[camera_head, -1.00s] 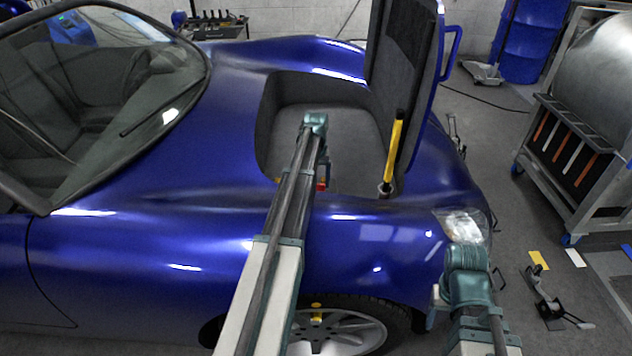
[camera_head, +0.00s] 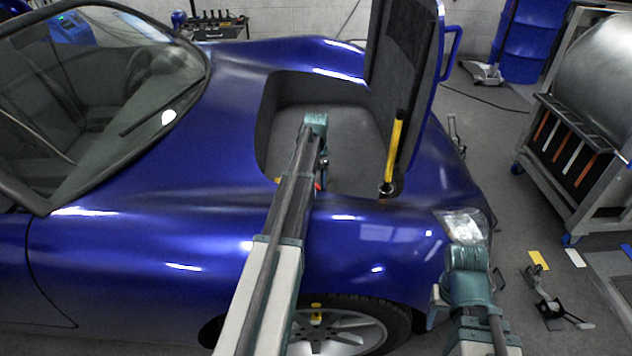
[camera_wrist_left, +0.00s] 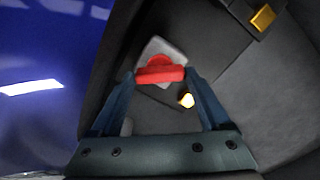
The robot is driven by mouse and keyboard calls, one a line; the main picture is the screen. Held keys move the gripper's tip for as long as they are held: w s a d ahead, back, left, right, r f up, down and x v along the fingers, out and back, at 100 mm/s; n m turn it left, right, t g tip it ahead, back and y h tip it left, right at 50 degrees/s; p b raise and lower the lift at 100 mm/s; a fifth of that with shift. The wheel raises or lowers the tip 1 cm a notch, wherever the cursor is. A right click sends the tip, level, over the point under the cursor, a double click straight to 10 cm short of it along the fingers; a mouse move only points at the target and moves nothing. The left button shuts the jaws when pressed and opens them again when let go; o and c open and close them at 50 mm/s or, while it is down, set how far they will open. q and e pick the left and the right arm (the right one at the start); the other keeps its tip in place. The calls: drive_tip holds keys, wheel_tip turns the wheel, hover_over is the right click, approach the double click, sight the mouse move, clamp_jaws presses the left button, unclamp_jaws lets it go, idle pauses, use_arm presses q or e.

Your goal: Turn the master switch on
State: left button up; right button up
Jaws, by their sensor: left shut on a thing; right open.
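The master switch has a red handle (camera_wrist_left: 160,74) on a light grey plate (camera_wrist_left: 165,48) inside the car's open front compartment. My left gripper (camera_wrist_left: 163,76) is shut on the red handle, with one finger at each end of it in the left wrist view. In the head view my left gripper (camera_head: 322,180) reaches down into the compartment and is mostly hidden by its arm; only a bit of red shows beside it. My right gripper (camera_head: 466,292) is open and empty by the headlight, its fingers largely hidden behind the wrist.
The blue car (camera_head: 150,235) fills the left and middle. Its raised lid (camera_head: 405,70) and a yellow strut (camera_head: 394,150) stand right of my left arm. A metal machine (camera_head: 600,70) stands at right.

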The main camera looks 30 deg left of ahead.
sight(316, 184)
use_arm(q)
drive_tip(key=m, duration=0.3)
drive_tip(key=shift+m, duration=2.4)
drive_tip(key=o, duration=1.2)
drive_tip(key=shift+r, duration=0.1)
wheel_tip(316, 184, up, 14)
drive_tip(key=p, duration=1.3)
drive_tip(key=shift+f+p, duration=0.2)
drive_tip(key=shift+p, duration=0.2)
